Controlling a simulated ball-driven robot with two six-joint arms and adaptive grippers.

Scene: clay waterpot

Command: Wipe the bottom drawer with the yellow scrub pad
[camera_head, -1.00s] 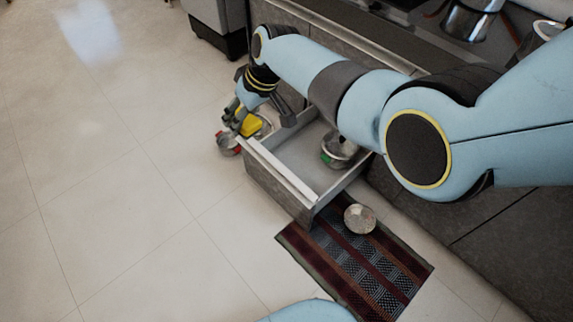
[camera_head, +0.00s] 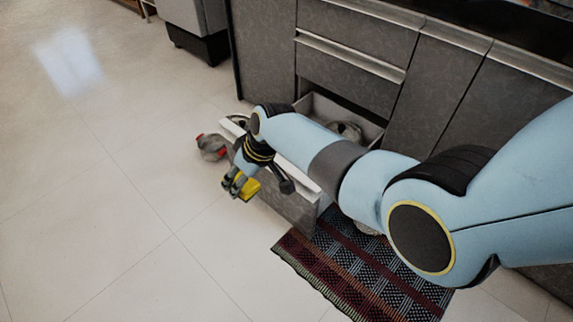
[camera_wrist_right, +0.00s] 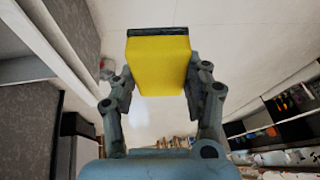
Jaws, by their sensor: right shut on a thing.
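The yellow scrub pad (camera_head: 250,189) is held in my right gripper (camera_head: 236,186), just outside the front of the open bottom drawer (camera_head: 291,207). I cannot tell whether the pad touches the drawer front. In the right wrist view the pad (camera_wrist_right: 160,65) sits between both fingers of the gripper (camera_wrist_right: 160,84), with its dark scrub side (camera_wrist_right: 158,31) at the far end. My right arm hides much of the drawer's rim and inside. My left gripper is not in view.
A metal pot (camera_head: 347,129) is in the drawer. A red-handled pot (camera_head: 211,147) lies on the floor left of the drawer. A patterned mat (camera_head: 335,268) lies in front, with a round item mostly hidden by my arm. Floor at left is clear.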

